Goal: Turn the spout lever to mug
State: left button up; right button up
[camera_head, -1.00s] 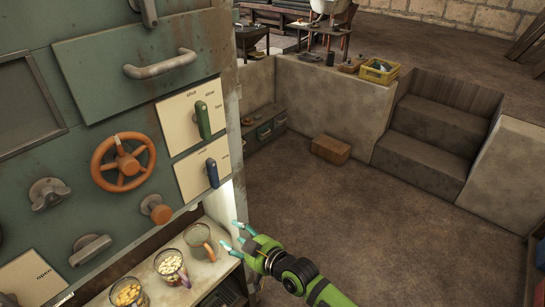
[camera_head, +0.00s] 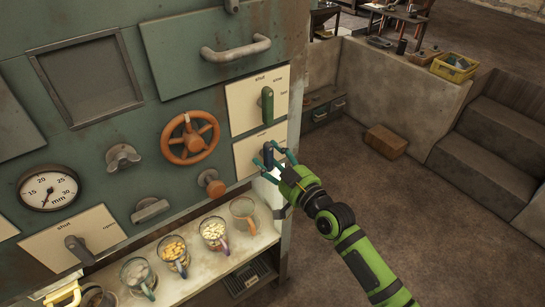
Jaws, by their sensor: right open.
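The blue spout lever (camera_head: 268,154) stands upright on the lower cream panel (camera_head: 245,152) at the right of the green machine front. My right gripper (camera_head: 270,161) is open at this lever, with its teal fingertips on either side of it. I cannot tell whether the fingers touch it. The gripper covers part of the panel, and any mug mark there cannot be read. My left gripper is not clearly seen.
A green lever (camera_head: 267,104) is just above on its own panel (camera_head: 244,112). An orange handwheel (camera_head: 190,138) and an orange knob (camera_head: 212,183) are to the left. Several glass mugs, one of them clear (camera_head: 242,213), stand on the shelf (camera_head: 205,272) below.

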grip_shut()
jog(key=shift+m, duration=0.3)
jog(key=m, duration=0.3)
jog(key=shift+m, duration=0.3)
jog(key=m, duration=0.4)
jog(key=shift+s+a+f+m+p, duration=0.1)
jog(key=shift+a+m+p, duration=0.05)
jog(key=shift+m+p, duration=0.15)
jog(key=m, duration=0.4)
jog(key=shift+a+p, duration=0.15)
jog(key=shift+p, duration=0.15)
jog(key=m, duration=0.5)
jog(key=shift+s+p, duration=0.15)
jog(key=shift+p, duration=0.25)
jog(key=shift+a, duration=0.1)
